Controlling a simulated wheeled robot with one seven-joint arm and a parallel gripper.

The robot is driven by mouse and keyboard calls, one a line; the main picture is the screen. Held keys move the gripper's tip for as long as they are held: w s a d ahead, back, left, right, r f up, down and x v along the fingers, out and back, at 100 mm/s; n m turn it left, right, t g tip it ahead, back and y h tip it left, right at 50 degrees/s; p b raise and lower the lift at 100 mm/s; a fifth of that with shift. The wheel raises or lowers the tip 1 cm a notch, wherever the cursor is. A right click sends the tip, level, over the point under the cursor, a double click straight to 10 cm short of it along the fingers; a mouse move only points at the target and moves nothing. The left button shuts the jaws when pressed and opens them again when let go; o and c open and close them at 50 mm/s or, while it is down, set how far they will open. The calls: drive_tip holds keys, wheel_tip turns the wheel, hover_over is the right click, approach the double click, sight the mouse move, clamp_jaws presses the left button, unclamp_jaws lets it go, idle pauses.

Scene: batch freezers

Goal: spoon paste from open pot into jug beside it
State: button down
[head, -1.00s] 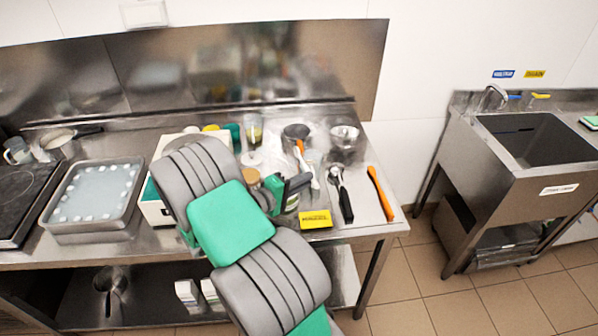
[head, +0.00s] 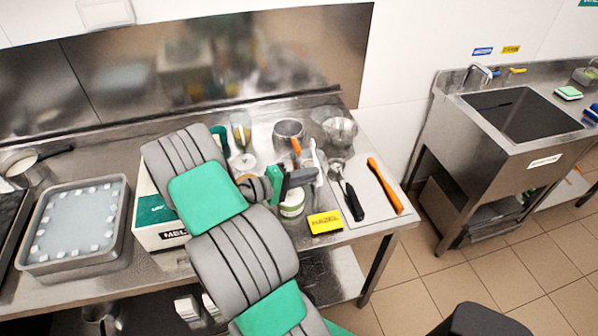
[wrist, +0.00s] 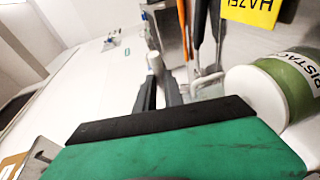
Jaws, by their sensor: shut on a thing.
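The green pot (head: 292,205) with a white label stands near the counter's front; in the wrist view the pot (wrist: 298,88) is at the right, its pale top facing left. My gripper (head: 302,179) is above and behind it, pointing right. In the wrist view my gripper (wrist: 165,92) is shut on a slim, pale-ended utensil (wrist: 154,60), perhaps a spoon, mostly hidden. A metal jug-like vessel (head: 288,131) stands behind the gripper. A bent metal handle (wrist: 205,84) shows between fingers and pot; what it belongs to is unclear. The paste cannot be made out.
A yellow hazel box (head: 325,222) is right of the pot. Black-handled (head: 353,202) and orange-handled (head: 385,187) tools lie at right. A metal bowl (head: 340,132) stands behind them. A white-green box (head: 150,215) and a tray (head: 35,255) are left. A sink (head: 515,120) stands apart at right.

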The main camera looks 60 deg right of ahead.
drive_tip(key=shift+w+f+b, duration=0.2)
drive_tip(key=shift+f+b, duration=0.05)
drive_tip(key=shift+b, duration=1)
drive_tip(key=shift+w+b, duration=0.1)
drive_tip(key=shift+b, duration=1.1)
drive_tip(key=b, duration=0.4)
drive_tip(key=shift+s+r+t+y+b, duration=0.1)
drive_tip(key=shift+s+t+y+b, duration=0.1)
drive_tip(key=shift+t+y+b, duration=0.15)
drive_tip(key=s+d+r+m+t+y+p, duration=0.2)
drive_tip(key=r+t+y, duration=0.4)
drive_tip(key=t+y, duration=0.4)
drive_tip(key=shift+s+d+r+m+p, duration=0.3)
drive_tip(key=shift+s+d+p, duration=0.3)
drive_tip(key=shift+p, duration=0.8)
drive_tip(key=shift+a+y, duration=0.15)
drive_tip(key=shift+y, duration=0.1)
